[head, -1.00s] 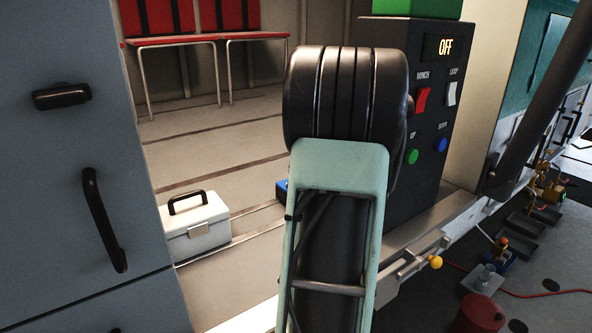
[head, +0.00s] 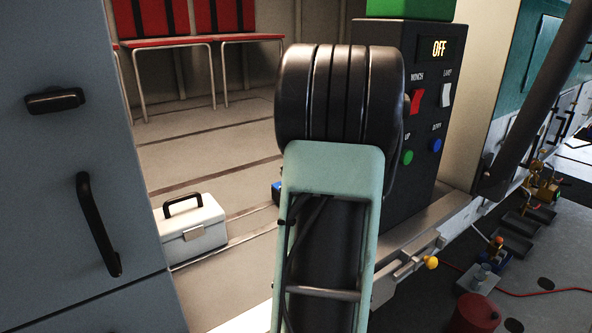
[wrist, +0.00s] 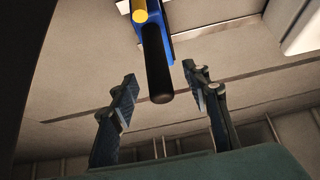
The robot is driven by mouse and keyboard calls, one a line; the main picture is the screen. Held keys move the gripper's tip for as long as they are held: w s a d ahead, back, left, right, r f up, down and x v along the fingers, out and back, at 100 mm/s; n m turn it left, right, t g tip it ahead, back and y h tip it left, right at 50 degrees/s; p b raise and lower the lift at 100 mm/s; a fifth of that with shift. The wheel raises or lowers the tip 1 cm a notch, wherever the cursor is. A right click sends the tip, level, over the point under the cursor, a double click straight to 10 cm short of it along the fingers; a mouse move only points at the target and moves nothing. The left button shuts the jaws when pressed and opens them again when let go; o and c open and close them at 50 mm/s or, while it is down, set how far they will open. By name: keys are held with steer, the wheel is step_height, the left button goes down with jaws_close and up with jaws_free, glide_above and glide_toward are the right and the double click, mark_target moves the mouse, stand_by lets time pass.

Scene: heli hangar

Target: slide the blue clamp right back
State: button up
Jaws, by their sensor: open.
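The blue clamp (head: 277,192) shows in the head view only as a small blue edge on the cabin floor. My arm hides the rest of it. In the wrist view the blue clamp (wrist: 160,45) is at the top centre, with a yellow part and a black handle pointing toward my gripper. My gripper (wrist: 158,100) is open, with one finger on each side of the handle's end. The handle's tip lies at about the level of the fingertips in the picture, and no contact shows. My gripper is hidden behind my arm in the head view.
A white case (head: 190,228) with a black handle stands on the floor to the left. A dark control box (head: 425,120) reading OFF stands to the right. Red seats (head: 165,42) are at the back. A grey cabinet (head: 75,170) fills the left edge.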

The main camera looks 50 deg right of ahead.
steer(key=p+v, duration=0.1)
steer(key=v, duration=0.6)
steer(key=shift+s+r, duration=0.2)
steer(key=shift+r, duration=0.1)
stand_by(0.7)
